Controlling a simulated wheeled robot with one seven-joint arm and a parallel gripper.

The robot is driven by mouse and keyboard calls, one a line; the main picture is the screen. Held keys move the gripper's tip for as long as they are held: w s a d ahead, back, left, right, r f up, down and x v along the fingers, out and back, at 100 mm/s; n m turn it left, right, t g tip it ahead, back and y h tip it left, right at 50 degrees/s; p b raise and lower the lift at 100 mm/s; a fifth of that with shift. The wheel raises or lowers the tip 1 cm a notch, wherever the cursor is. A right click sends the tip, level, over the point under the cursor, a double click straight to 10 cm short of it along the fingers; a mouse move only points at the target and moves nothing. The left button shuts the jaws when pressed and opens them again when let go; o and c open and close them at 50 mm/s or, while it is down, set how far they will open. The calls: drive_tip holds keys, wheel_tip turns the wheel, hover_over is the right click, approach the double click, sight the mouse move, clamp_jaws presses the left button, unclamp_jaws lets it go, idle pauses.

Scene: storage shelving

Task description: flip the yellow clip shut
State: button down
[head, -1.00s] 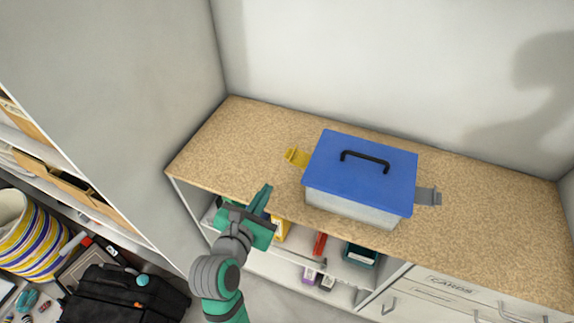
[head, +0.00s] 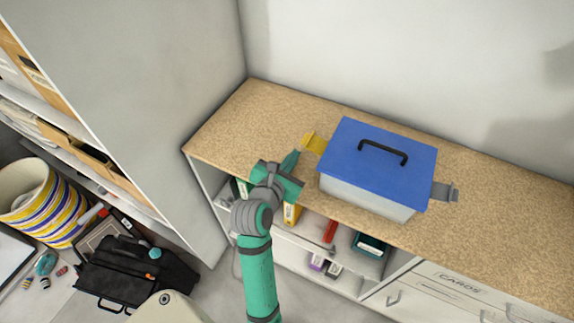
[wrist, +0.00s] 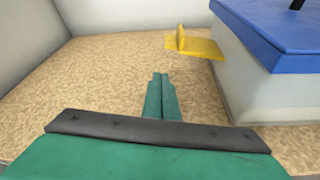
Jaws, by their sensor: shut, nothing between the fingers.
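The yellow clip (head: 315,143) sticks out from the left side of the box, just under the blue lid (head: 380,158). In the wrist view the yellow clip (wrist: 193,45) stands out flat and sideways from the box, with a small raised tab, so it is open. My gripper (head: 291,158) is shut and empty, in front and to the left of the clip. In the wrist view my gripper's fingertips (wrist: 160,78) are together, pointing forward over the counter, left of the box and apart from the clip.
The grey clip (head: 445,192) sticks out on the box's right side. The box's pale body (wrist: 262,98) is close on the right of my fingers. The speckled counter (head: 235,122) is clear on the left, with walls behind. Shelves with small items lie below.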

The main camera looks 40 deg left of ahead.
drive_tip(key=shift+d+r, duration=0.25)
drive_tip(key=shift+r, duration=0.75)
drive_tip(key=shift+d+r, duration=0.2)
drive_tip(key=shift+r, duration=0.75)
drive_tip(key=shift+w+a, duration=0.1)
drive_tip(key=shift+w, duration=0.05)
